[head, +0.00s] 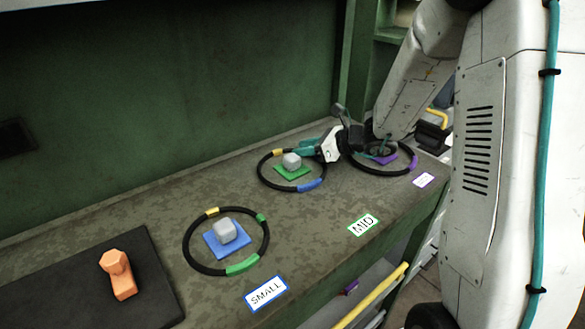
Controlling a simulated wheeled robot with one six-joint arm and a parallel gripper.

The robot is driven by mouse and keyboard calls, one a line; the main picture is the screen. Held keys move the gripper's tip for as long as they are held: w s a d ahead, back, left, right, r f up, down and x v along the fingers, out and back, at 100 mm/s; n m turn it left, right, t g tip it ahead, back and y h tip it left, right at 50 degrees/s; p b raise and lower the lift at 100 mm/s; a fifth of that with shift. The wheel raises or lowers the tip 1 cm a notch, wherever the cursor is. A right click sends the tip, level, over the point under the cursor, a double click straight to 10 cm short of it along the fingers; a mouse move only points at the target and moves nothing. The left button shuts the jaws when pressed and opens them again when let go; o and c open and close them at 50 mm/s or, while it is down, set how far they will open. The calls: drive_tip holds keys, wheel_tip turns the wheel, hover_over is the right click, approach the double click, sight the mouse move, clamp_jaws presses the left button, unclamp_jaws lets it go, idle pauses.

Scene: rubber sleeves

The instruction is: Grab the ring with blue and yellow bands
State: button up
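The ring with blue and yellow bands (309,185) is a black hoop lying on the bench around a green square pad. A grey block (292,160) stands on the pad inside it. Its yellow band is at the far left and its blue band at the near right. My gripper (307,146) reaches in from the right, its teal fingers low over the ring's far right rim. The fingers overlap the rim in this view. I cannot tell whether they touch it, or whether they are open or shut.
A larger ring with green and yellow bands (242,266) lies nearer, around a blue pad. A purple-banded ring (413,164) lies right, partly behind my arm. An orange part (119,275) rests on a dark mat (60,275). A green wall (180,90) closes the back.

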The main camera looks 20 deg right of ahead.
clamp_jaws()
